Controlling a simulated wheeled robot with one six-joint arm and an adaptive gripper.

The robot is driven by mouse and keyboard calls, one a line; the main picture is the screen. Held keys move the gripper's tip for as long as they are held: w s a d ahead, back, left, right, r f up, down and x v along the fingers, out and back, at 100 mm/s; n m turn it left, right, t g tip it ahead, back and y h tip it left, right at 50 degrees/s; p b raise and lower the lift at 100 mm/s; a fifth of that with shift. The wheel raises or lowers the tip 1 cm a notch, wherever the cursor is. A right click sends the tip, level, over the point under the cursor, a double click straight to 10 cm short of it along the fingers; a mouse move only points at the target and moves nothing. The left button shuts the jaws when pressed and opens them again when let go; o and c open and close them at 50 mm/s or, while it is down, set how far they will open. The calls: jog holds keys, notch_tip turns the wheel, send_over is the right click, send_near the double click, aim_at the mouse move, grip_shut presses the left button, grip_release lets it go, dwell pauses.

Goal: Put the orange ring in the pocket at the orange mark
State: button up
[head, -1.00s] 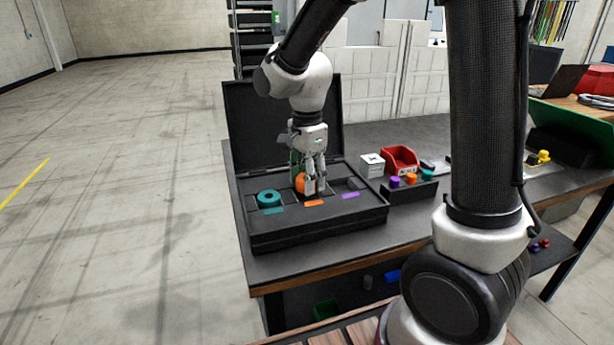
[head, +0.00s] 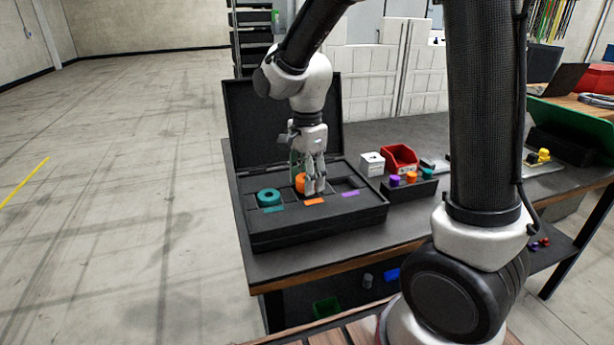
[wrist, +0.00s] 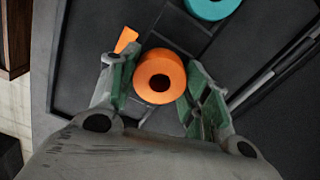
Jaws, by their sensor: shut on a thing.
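The orange ring (head: 299,183) is between the fingers of my gripper (head: 314,188), at the middle pocket of the open black case (head: 300,228). The wrist view shows the ring (wrist: 143,79) between both fingers of my gripper (wrist: 158,75), its hole facing the camera. My gripper is shut on it. The orange mark (head: 314,201) lies just in front of the middle pocket, and it also shows in the wrist view (wrist: 126,39). The fingers partly hide the ring and pocket, so I cannot tell whether the ring touches the pocket floor.
A teal ring (head: 268,196) sits in the left pocket by a teal mark (head: 273,209). A purple mark (head: 350,194) lies at the right pocket. The case lid (head: 245,125) stands open behind. A white box (head: 372,165), red bin (head: 400,158) and small parts tray (head: 412,190) stand right.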

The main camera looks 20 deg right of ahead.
jog(key=shift+f, duration=0.6)
jog(key=o, duration=1.6)
jog(key=shift+r, duration=4.5)
